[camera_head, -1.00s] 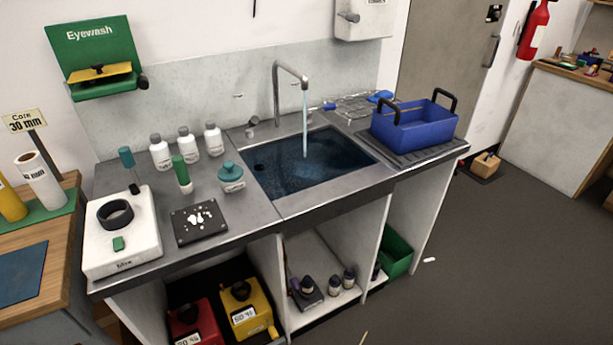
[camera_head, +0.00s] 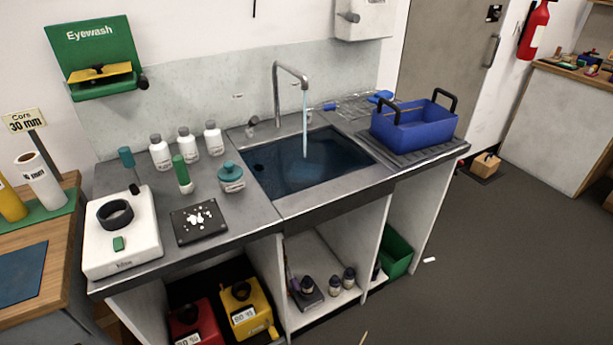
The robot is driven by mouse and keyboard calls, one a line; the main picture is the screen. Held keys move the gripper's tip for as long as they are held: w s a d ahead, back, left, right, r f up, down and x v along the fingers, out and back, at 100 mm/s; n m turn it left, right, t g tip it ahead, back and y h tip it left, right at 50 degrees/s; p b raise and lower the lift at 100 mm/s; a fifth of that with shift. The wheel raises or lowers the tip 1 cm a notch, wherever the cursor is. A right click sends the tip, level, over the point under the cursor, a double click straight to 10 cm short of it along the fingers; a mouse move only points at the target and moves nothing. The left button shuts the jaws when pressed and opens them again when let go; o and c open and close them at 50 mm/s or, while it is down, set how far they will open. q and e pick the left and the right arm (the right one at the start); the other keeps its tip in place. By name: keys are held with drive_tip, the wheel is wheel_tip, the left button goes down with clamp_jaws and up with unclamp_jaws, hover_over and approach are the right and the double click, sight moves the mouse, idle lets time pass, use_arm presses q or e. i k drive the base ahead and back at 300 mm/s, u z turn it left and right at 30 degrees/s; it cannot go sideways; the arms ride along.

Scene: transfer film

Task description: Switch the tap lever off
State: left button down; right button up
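The grey gooseneck tap (camera_head: 277,98) stands behind the sink (camera_head: 310,205), at the back of the worktop. A pale blue stream of water (camera_head: 305,125) runs from its spout down into the dark basin. A small grey knob-like part, possibly the tap lever (camera_head: 252,121), stands on the sink's back ledge just left of the tap's foot. It is too small to tell its exact position. Neither of my grippers shows in the head view.
White bottles (camera_head: 186,142), a teal-lidded jar (camera_head: 231,177) and a white scale-like device (camera_head: 122,250) stand left of the sink. A blue crate (camera_head: 415,128) with black handles stands on the ribbed drainer at right. A green eyewash station (camera_head: 95,50) hangs at upper left. Open floor lies at right.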

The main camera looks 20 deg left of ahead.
sight(328, 106)
drive_tip(key=z, duration=0.35)
drive_tip(key=i, duration=0.55)
drive_tip(key=z, duration=0.7)
drive_tip(key=i, duration=1.05)
drive_tip(key=u, duration=0.8)
drive_tip(key=i, duration=0.6)
drive_tip(key=u, duration=0.55)
